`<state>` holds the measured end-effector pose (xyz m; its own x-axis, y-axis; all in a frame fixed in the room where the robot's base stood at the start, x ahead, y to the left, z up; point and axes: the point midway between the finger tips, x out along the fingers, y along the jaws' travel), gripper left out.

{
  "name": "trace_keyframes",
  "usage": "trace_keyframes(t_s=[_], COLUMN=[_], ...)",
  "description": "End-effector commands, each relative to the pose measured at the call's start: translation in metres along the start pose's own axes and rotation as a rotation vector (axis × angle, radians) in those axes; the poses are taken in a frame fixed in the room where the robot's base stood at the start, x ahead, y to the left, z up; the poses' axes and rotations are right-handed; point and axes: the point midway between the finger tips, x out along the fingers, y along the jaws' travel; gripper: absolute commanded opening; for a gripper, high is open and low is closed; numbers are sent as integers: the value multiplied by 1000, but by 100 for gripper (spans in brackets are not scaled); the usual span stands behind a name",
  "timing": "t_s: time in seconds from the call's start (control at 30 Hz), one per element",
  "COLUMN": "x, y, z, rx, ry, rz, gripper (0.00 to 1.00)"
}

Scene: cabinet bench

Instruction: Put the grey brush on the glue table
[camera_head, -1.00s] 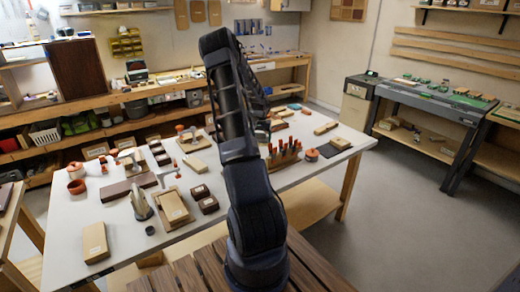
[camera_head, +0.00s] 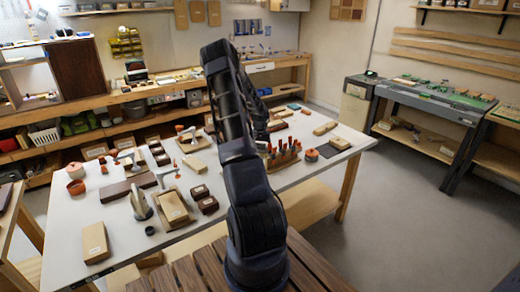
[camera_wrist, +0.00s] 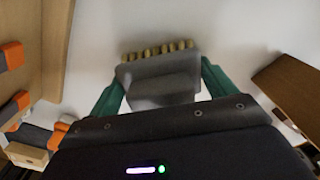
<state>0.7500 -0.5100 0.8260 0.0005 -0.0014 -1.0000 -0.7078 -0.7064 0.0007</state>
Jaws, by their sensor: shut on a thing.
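The grey brush (camera_wrist: 158,84), with a row of yellowish bristle tufts along its far edge, is in the wrist view. My gripper (camera_wrist: 161,76) has green fingers on both sides of the brush and is shut on it. The surface beyond the brush is pale and blurred, and I cannot tell whether the brush touches it. In the head view my arm hides the gripper and the brush. A white-topped table (camera_head: 285,180) stands in front of me; no label shows whether it is the glue table.
The white table holds a rack of orange-handled tools (camera_head: 283,155), a round orange-topped pot (camera_head: 311,155), a wooden block (camera_head: 95,242) and several boxes. A dark-framed bench (camera_head: 440,98) with green items stands at right. Grey floor (camera_head: 410,215) is clear between them.

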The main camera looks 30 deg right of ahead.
Motion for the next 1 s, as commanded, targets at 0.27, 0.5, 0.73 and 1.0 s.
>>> trace_keyframes(t_s=[0.27,0.5,0.73,1.0], x=[1,-11,-51,-99], y=[0,0,0,0], z=[0,0,-1,0], rx=[0,-1,-1,-1], ry=[0,2,3,2], rz=[0,-1,-1,-1], gripper=[100,100,100,100])
